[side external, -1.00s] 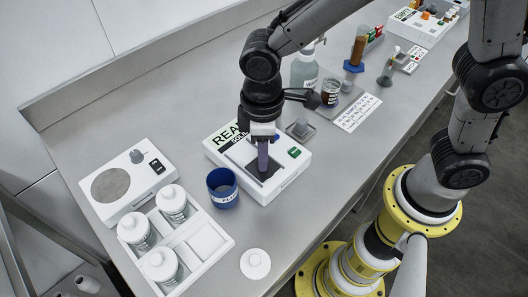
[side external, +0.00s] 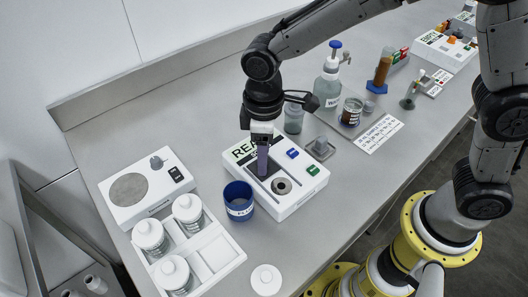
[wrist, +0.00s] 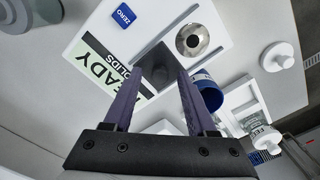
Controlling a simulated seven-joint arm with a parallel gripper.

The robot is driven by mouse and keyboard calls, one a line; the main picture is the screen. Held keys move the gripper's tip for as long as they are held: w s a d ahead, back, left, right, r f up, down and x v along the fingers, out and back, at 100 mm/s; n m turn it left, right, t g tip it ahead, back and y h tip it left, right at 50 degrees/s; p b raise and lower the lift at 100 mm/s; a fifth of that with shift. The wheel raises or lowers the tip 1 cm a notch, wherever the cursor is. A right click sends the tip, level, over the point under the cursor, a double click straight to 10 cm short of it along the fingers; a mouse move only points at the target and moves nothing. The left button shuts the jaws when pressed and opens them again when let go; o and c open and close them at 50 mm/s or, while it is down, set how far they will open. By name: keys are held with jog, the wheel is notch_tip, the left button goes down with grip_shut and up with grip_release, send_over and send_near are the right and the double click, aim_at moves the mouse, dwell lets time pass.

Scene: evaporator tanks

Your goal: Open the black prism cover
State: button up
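The instrument (side external: 305,198) is a white box labelled READY, with a silver round prism well (side external: 282,186) in its top. The well lies uncovered and also shows in the wrist view (wrist: 192,40). The black prism cover (wrist: 158,68) sits beside the well, toward the label, between my purple fingers. My gripper (wrist: 161,70) reaches straight down, one finger on each side of the cover, with the cover filling the gap. In the side view my gripper (side external: 262,172) hides part of the cover.
A blue cup (side external: 239,203) stands close to the instrument. A white tray (side external: 228,262) of capped jars and a balance (side external: 150,190) are at the left. A white lid (side external: 266,279) lies in front.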

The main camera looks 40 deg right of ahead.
aim_at(276, 161)
notch_tip(276, 161, up, 14)
dwell(0.6)
jog(key=shift+f, duration=0.1)
jog(key=s+d+r+m+t, duration=0.1)
jog(key=s+d+r+m, duration=0.1)
jog(key=s+d+r, duration=0.3)
jog(key=d+r+m+t, duration=0.1)
jog(key=d+r, duration=0.1)
jog(key=d, duration=0.6)
jog(key=s+d+f+m+t, duration=0.3)
jog(key=s+d+f+m, duration=0.3)
jog(key=s, duration=0.6)
notch_tip(276, 161, down, 2)
jog(key=shift+s+d+f+t, duration=0.1)
jog(key=shift+s+d+t, duration=0.25)
jog(key=shift+d, duration=0.65)
